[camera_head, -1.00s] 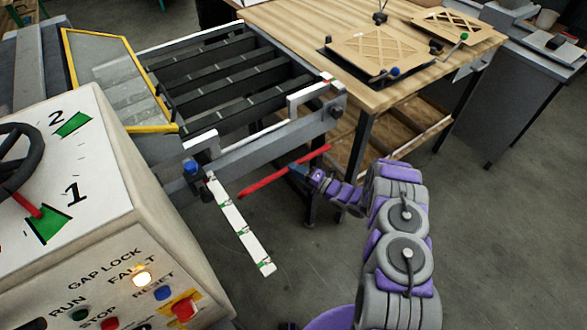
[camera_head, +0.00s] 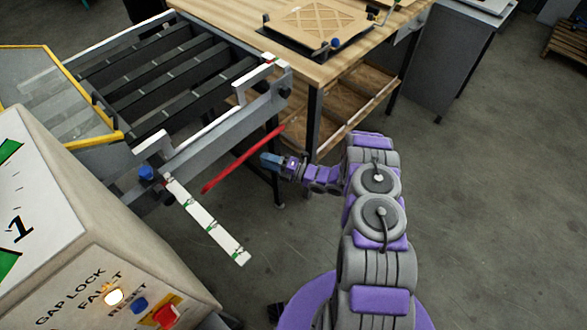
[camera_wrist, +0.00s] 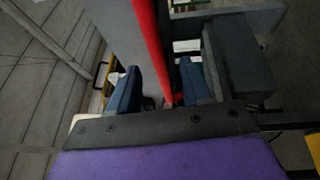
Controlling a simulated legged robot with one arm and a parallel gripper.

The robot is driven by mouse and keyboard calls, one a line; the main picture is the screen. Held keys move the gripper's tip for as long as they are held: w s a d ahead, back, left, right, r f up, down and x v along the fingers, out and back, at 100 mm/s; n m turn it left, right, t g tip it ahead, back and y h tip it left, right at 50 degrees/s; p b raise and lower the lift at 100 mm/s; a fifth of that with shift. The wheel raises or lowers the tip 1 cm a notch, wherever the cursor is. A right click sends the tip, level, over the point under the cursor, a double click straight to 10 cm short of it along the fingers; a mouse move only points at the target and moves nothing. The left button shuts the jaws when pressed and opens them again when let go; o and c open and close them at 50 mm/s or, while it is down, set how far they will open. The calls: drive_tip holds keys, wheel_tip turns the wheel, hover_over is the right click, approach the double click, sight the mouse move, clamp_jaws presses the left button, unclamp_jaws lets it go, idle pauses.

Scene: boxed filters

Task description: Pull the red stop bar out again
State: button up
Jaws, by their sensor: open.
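The red stop bar (camera_head: 240,162) is a long thin rod at the near side of the roller conveyor's end frame, slanting from lower left to upper right in the head view. My gripper (camera_head: 266,159), with blue fingers, is open just below and right of the bar's middle, with a small gap showing between them. In the wrist view the bar (camera_wrist: 149,40) runs down from the top edge into the space between the open fingers of my gripper (camera_wrist: 160,85). I cannot tell its depth relative to the fingertips there. How the bar is seated is unclear.
The conveyor frame (camera_head: 222,118) stands behind the bar. A white strip with green marks (camera_head: 207,220) sticks out toward me. The control cabinet (camera_head: 75,235) is at left, with its fault lamp lit. A wooden workbench (camera_head: 345,72) stands behind. Open floor (camera_head: 480,210) lies at right.

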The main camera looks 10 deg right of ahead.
drive_tip(key=p+v, duration=0.1)
drive_tip(key=v, duration=1)
drive_tip(key=shift+s+d+p, duration=0.15)
drive_tip(key=shift+p, duration=0.25)
